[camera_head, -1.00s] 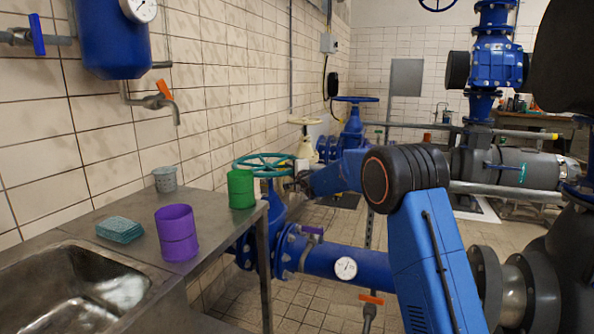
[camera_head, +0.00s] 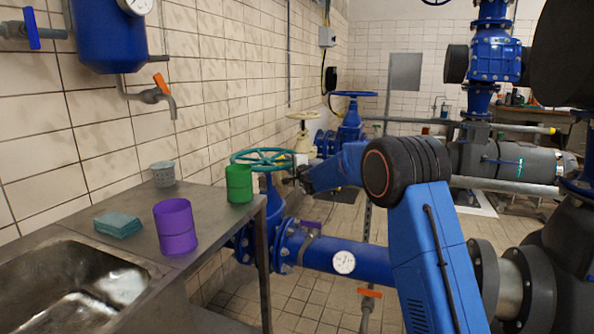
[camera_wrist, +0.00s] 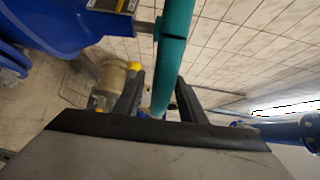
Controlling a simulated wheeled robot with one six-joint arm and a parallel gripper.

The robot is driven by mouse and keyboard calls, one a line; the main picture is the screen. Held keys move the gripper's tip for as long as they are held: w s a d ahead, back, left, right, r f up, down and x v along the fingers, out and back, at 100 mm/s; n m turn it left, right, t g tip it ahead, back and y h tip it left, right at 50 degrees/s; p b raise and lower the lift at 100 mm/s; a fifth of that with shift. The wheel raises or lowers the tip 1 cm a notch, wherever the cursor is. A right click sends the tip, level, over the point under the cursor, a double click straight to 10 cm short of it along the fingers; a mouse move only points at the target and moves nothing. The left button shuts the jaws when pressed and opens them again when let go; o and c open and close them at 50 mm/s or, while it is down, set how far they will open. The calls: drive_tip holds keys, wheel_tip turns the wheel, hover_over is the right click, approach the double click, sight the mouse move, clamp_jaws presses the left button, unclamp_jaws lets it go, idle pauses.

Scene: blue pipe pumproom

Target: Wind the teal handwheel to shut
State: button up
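The teal handwheel (camera_head: 262,158) lies flat on top of a blue valve, behind the bench's right end in the head view. In the wrist view its teal rim (camera_wrist: 175,40) runs down between my two dark fingers. My gripper (camera_head: 293,182) is at the wheel's right side in the head view, small and partly hidden by my arm. In the wrist view my gripper (camera_wrist: 158,85) has its fingers apart on either side of the rim, with narrow gaps showing. Firm contact cannot be made out.
The metal bench (camera_head: 215,215) carries a green cup (camera_head: 239,184), a purple cup (camera_head: 175,228), a grey cup (camera_head: 163,174) and a sponge (camera_head: 118,225). A cream handwheel (camera_head: 303,116) and a blue handwheel (camera_head: 353,94) stand behind. A blue pipe (camera_head: 350,258) runs low in front.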

drive_tip(key=v, duration=1.6)
drive_tip(key=shift+s, duration=0.3)
drive_tip(key=shift+d+f, duration=0.1)
drive_tip(key=shift+d, duration=0.05)
drive_tip(key=shift+c, duration=0.6)
